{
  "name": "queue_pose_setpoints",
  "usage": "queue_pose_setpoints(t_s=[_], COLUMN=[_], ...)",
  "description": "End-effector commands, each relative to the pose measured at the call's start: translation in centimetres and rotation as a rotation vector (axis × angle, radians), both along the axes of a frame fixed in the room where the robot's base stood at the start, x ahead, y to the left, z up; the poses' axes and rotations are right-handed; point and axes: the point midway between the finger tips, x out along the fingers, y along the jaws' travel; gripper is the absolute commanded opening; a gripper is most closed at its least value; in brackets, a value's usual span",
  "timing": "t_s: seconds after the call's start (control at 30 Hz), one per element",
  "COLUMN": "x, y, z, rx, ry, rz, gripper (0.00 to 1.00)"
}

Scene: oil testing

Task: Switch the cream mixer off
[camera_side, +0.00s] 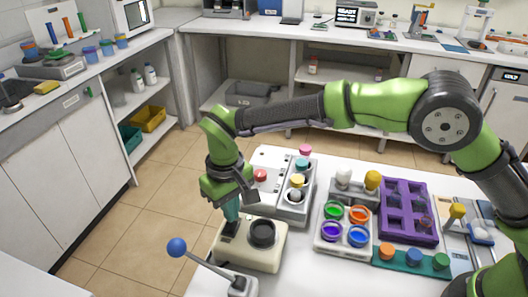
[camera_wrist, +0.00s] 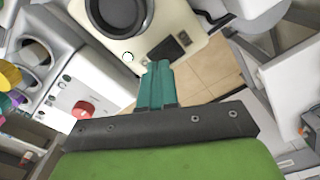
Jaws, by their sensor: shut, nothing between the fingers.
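The cream mixer (camera_side: 262,260) stands on the near left part of the white table, with a dark round well on top. In the wrist view the cream mixer (camera_wrist: 185,22) fills the top middle. A dark switch panel (camera_wrist: 169,47) and a small white round spot (camera_wrist: 127,57) show on its top beside the well. My gripper (camera_side: 231,219) points down over the mixer's left end, its teal fingers shut and empty. In the wrist view my gripper (camera_wrist: 158,66) has its tips close to the switch panel. I cannot tell whether they touch it or which way the switch is set.
A lever with a blue ball (camera_side: 177,247) stands in front of the mixer. Behind it is a white box with a red button (camera_side: 261,175). To the right are a tray of coloured cups (camera_side: 318,241) and a purple rack (camera_side: 432,238). Open floor lies left of the table.

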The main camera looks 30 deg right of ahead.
Motion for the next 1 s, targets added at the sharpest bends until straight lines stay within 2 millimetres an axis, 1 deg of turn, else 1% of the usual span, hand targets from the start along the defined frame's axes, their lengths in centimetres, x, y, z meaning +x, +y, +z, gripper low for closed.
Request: queue_pose_setpoints(t_s=[1.0], x=[0.0], y=[0.0], z=[-1.6], rx=[0.000], ry=[0.001], rz=[0.001], gripper=[0.00])
